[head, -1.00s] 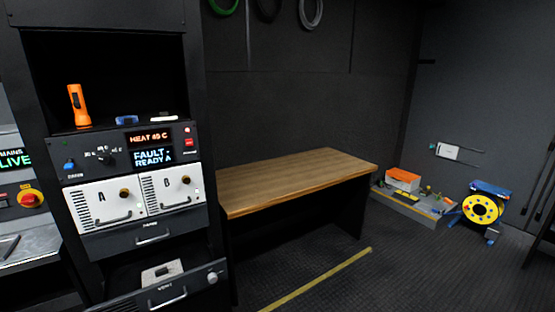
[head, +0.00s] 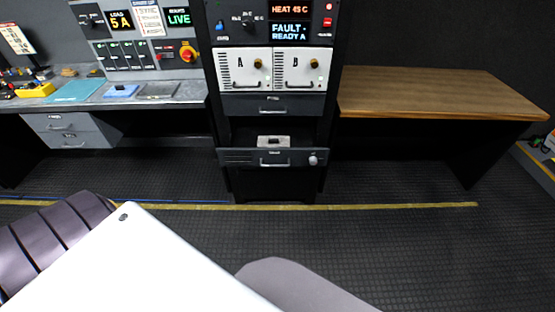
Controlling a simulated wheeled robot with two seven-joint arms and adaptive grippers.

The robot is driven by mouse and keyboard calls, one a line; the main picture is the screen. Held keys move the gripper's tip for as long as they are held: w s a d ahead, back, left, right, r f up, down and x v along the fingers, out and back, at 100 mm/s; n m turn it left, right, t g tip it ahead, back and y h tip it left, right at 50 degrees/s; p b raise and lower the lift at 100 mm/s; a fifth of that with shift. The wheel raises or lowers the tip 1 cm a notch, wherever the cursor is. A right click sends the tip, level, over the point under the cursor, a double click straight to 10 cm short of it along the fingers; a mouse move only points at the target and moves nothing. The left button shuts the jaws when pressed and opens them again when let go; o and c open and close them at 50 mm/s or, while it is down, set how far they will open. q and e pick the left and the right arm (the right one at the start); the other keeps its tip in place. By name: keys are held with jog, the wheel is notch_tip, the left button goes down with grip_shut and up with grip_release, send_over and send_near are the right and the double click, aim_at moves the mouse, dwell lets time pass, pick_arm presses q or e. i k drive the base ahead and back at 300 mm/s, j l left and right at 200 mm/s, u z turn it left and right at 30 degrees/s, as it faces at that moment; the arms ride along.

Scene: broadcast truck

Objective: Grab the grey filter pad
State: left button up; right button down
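I cannot single out a grey filter pad for certain. A small pale grey item with a dark piece on top (head: 273,141) lies in the pulled-out lower drawer (head: 240,157) of the equipment rack. It is too small to tell if this is the pad. A flat blue item with a pale edge (head: 121,91) and a teal sheet (head: 75,91) lie on the left counter. Neither gripper is in view; only parts of my own body show at the bottom.
The rack has two white modules, A (head: 244,69) and B (head: 302,69). A bare wooden table (head: 440,92) stands right of it, and a metal counter (head: 180,92) left. The floor (head: 400,250) before the rack is clear, crossed by a yellow line (head: 400,207).

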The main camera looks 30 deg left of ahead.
aim_at(262, 141)
jog(key=j+z, duration=0.15)
jog(key=j, duration=0.4)
jog(key=k+j+z, duration=0.15)
jog(key=j, duration=0.4)
jog(key=j+z, duration=0.2)
jog(key=j, duration=0.35)
jog(key=k+j+z, duration=0.15)
jog(key=j, duration=0.35)
jog(key=k+j+z, duration=0.15)
jog(key=j, duration=0.35)
jog(key=k+j+z, duration=0.15)
jog(key=j, duration=0.35)
jog(key=k+j+z, duration=0.15)
jog(key=j, duration=0.3)
jog(key=k+j+z, duration=0.2)
jog(key=j, duration=0.25)
jog(key=k, duration=0.15)
